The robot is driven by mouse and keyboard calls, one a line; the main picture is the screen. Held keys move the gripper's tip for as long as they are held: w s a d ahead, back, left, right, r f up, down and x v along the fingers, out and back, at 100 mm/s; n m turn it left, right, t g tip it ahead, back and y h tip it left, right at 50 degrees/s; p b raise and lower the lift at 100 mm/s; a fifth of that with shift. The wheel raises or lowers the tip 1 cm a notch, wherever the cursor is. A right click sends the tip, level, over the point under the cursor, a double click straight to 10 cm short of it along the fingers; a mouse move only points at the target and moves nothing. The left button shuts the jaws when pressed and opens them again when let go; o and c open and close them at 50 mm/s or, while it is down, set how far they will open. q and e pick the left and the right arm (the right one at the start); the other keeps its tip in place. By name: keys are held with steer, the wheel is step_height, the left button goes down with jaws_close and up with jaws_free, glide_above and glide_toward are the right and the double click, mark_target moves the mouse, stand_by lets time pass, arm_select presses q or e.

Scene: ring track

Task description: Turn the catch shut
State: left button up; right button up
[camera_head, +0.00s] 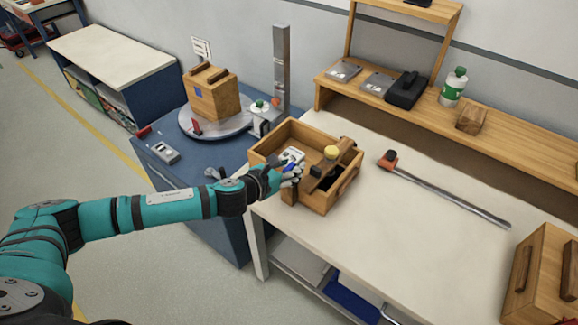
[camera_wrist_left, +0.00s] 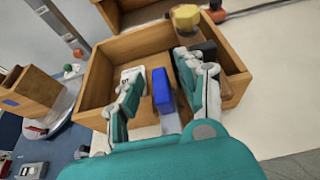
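No part is clearly recognisable as the catch. An open wooden box (camera_head: 340,190) sits at the table's left end; it also fills much of the left wrist view (camera_wrist_left: 95,80). A dark piece with a yellow knob (camera_head: 331,153) is at its right side; the knob shows at the top of the left wrist view (camera_wrist_left: 185,17). My left gripper (camera_head: 291,172) is over the box's near left side. Its fingers (camera_wrist_left: 160,75) are spread, with a blue-ended item (camera_wrist_left: 161,90) between them and seemingly small gaps either side. My right gripper is not seen.
Left of the box, a wooden block-like case (camera_head: 212,98) stands on a grey turntable (camera_head: 205,128) beside a grey post (camera_head: 281,65). A long rod with an orange-and-black end (camera_head: 450,190) lies across the white table (camera_head: 400,240). A second wooden box (camera_head: 535,275) stands at the right.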

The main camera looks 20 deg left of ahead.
arm_select(q)
jaws_close()
